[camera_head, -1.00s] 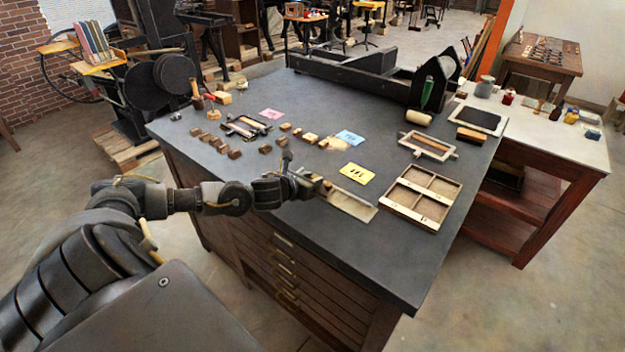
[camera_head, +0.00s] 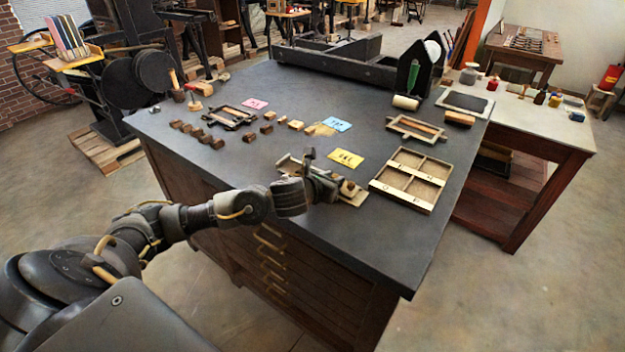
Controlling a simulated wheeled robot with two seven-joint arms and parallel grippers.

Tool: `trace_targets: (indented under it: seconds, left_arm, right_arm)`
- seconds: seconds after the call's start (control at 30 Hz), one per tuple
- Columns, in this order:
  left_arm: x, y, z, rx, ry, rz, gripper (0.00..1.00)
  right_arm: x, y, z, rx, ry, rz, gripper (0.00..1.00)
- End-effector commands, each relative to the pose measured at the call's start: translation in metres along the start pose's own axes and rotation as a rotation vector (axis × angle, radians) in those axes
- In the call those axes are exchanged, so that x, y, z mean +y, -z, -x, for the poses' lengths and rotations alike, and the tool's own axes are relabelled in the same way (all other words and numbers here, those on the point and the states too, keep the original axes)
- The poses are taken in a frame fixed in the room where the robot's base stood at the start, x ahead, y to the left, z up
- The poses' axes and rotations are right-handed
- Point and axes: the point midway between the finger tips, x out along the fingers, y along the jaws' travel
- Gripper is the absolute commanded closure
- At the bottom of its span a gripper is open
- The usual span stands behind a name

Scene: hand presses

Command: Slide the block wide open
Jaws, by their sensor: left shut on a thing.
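A long, flat pale tray with a low rim (camera_head: 288,164) lies near the front edge of the dark table. A small brown block (camera_head: 350,187) sits at its right part, mostly covered by my gripper. My left gripper (camera_head: 341,186) reaches over the tray from the left and is shut on the block. A bare stretch of tray shows to the left of the gripper and a short end of it (camera_head: 358,199) to the right. The fingers hide the exact contact. My right gripper is not in view.
A wooden compartment tray (camera_head: 402,207) lies close on the right. A yellow card (camera_head: 346,159) lies just behind. Several small wooden blocks, a blue card (camera_head: 337,124) and a pink card (camera_head: 254,104) lie farther back. The front left tabletop is clear.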

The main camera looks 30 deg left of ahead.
Motion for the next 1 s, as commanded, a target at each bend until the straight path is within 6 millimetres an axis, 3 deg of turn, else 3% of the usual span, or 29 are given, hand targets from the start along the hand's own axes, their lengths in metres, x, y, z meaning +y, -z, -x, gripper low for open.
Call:
trace_targets:
  seconds: [0.37, 0.4, 0.5, 0.83, 1.0]
  left_arm:
    - [-0.006, 0.001, 0.001, 0.002, -0.003, 0.000, 1.00]
    - [-0.006, 0.001, 0.001, 0.002, -0.003, 0.000, 0.70]
    - [-0.006, 0.000, 0.001, 0.001, -0.004, 0.000, 0.57]
    - [-0.005, 0.000, 0.004, 0.000, -0.004, 0.000, 0.56]
    - [-0.005, 0.001, 0.025, -0.001, -0.003, -0.002, 0.56]
  right_arm:
    - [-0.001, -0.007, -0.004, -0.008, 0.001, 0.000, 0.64]
    - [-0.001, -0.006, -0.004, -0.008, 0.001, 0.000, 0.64]
    - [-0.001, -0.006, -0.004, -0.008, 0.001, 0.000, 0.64]
    - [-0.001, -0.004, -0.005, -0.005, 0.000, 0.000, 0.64]
    - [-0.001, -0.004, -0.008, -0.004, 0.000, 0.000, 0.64]
